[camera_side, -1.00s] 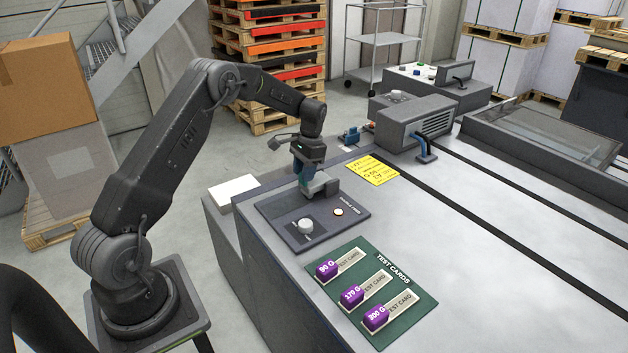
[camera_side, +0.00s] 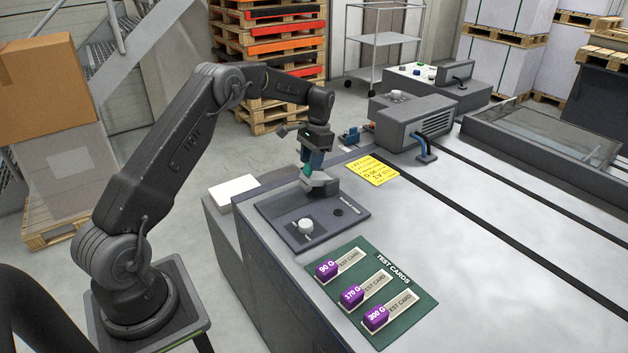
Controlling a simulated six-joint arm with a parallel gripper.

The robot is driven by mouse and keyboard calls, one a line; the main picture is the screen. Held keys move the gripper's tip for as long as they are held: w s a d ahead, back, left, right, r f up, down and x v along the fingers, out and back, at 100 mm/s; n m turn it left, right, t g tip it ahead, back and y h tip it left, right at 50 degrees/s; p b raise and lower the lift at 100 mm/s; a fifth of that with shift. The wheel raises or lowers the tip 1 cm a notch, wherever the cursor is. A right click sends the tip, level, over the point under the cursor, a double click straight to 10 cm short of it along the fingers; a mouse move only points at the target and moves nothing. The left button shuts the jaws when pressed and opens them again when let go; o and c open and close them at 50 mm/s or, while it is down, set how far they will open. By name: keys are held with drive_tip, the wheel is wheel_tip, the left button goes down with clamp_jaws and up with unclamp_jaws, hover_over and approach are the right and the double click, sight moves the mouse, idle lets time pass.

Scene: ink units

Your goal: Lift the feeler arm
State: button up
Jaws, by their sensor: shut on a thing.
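The feeler arm (camera_side: 323,184) is a light grey piece with a teal part at its left end, at the back of the dark double-feed panel (camera_side: 285,225) on the machine top. My gripper (camera_side: 309,168) points down and is shut on the feeler arm's teal end. The fingers hide part of the grip. The arm's grey end looks tilted, with its left side raised a little off the panel. A round lamp (camera_side: 338,213) on the panel is dark. A white knob (camera_side: 306,226) sits at the panel's front.
A green board (camera_side: 372,298) holds several test cards with purple tabs, in front of the panel. A yellow label (camera_side: 373,170) lies behind it. A grey vented box (camera_side: 415,125) with blue cables stands further back. The grey machine top to the right is mostly clear.

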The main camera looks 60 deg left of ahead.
sight(320, 175)
drive_tip(key=shift+w+r, duration=0.45)
drive_tip(key=shift+w, duration=0.05)
drive_tip(key=shift+w+r, duration=0.2)
drive_tip(key=shift+w, duration=0.35)
drive_tip(key=shift+w+r, duration=0.2)
drive_tip(key=shift+w, duration=0.35)
drive_tip(key=shift+w+r, duration=0.1)
drive_tip(key=shift+w, duration=1.05)
drive_tip(key=o, duration=0.6)
drive_tip(key=s+v, duration=0.1)
drive_tip(key=v, duration=0.6)
drive_tip(key=shift+s+r, duration=0.3)
drive_tip(key=shift+r, duration=0.25)
drive_tip(key=shift+r, duration=0.1)
